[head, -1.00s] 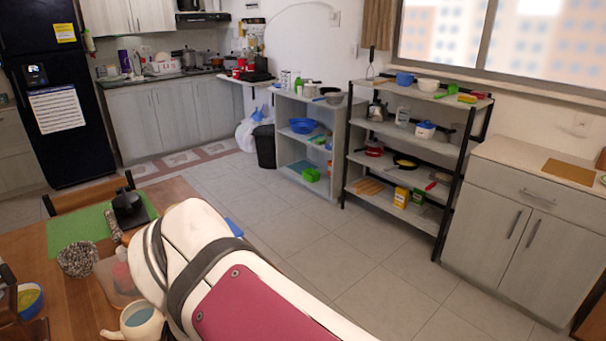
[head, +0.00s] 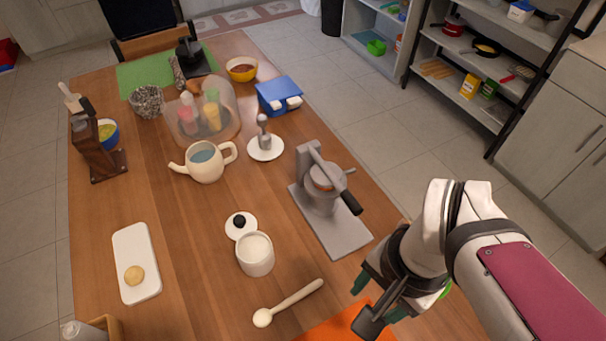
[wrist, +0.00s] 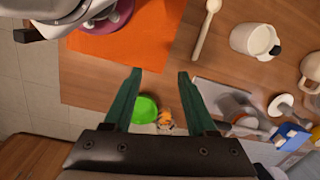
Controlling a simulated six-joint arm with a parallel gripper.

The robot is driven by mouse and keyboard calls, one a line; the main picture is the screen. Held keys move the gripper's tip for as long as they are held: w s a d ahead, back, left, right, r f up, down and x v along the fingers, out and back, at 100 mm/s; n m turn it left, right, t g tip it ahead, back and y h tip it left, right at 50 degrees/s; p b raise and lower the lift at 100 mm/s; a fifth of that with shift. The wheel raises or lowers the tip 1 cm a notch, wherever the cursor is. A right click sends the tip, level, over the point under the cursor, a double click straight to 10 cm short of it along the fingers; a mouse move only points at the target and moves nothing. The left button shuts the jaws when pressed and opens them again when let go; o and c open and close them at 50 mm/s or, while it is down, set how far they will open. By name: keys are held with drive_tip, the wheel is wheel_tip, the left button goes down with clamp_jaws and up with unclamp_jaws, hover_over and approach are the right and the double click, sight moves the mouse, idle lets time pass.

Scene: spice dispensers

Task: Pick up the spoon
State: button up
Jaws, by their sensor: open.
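A pale wooden spoon (head: 288,303) lies flat on the wooden table near its front edge, its bowl to the left and its handle pointing up and right. It also shows in the wrist view (wrist: 206,28) at the top, bowl up. My gripper (head: 362,304) is above the table to the right of the spoon, over the orange mat's side. In the wrist view my gripper's green fingers (wrist: 160,76) are spread with nothing held between them. The spoon is outside the fingers and apart from them.
An orange mat (head: 335,326) lies right of the spoon. A white canister (head: 255,254) stands just behind the spoon, and a grey press (head: 330,215) stands behind my gripper. A white board (head: 137,255) is at left. Bare table lies left of the spoon.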

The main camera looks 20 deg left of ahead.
drive_tip(key=m+h, duration=0.1)
drive_tip(key=m, duration=0.1)
hover_over(306, 289)
wheel_tip(306, 289, down, 5)
wheel_tip(306, 289, down, 16)
drive_tip(key=shift+r, duration=0.1)
clamp_jaws()
